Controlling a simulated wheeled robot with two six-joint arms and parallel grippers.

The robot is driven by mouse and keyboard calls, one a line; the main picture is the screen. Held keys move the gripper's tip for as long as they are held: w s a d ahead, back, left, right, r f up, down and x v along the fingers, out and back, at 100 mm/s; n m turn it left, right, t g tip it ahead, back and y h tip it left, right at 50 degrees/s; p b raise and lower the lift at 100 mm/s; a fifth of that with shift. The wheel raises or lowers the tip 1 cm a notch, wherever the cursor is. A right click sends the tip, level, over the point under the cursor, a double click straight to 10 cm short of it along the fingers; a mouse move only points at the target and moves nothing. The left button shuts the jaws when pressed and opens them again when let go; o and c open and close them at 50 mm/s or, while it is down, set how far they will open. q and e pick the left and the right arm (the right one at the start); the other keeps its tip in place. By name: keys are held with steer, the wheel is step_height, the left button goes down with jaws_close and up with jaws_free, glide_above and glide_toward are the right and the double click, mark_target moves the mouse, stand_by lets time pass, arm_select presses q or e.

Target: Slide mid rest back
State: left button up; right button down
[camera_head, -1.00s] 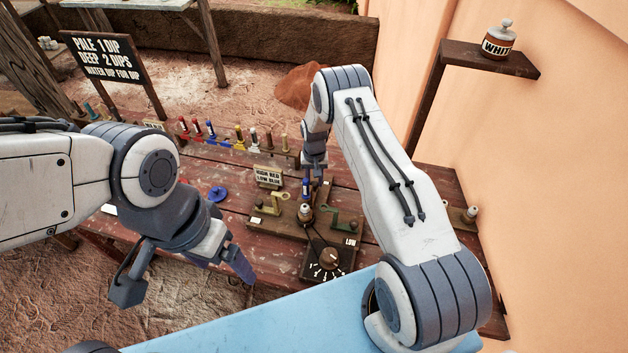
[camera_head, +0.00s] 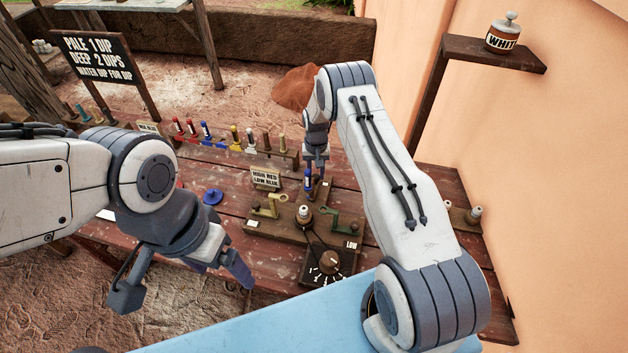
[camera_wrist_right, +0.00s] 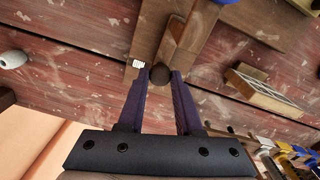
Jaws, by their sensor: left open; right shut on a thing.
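My right gripper (camera_head: 318,176) is shut on a dark round knob (camera_wrist_right: 160,73), with its purple fingers on either side in the right wrist view. The knob is at the end of a brown wooden bar (camera_wrist_right: 181,42), which I take to be the mid rest. In the head view a blue-banded piece (camera_head: 308,180) stands at this spot, behind the pale-topped spindle (camera_head: 304,214) of the wooden jig. A yellowish bracket (camera_head: 265,207) and a green bracket (camera_head: 333,222) stand either side of the spindle. My left gripper (camera_head: 184,280) is open and empty, in front of the table.
A dial box (camera_head: 330,263) marked LOW sits at the jig's front. A rack (camera_head: 225,148) of coloured-topped pieces is farther back. A blue disc (camera_head: 212,197) lies left of the jig. The plaster wall (camera_head: 540,180) is at right.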

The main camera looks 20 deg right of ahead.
steer(key=shift+w+d+f, duration=0.1)
steer(key=shift+w, duration=0.15)
steer(key=shift+w+r, duration=0.15)
steer(key=shift+r, duration=0.05)
steer(key=shift+d, duration=0.1)
steer(key=c, duration=0.6)
jaws_free()
steer(key=shift+w+d, duration=0.1)
steer(key=shift+f, duration=0.1)
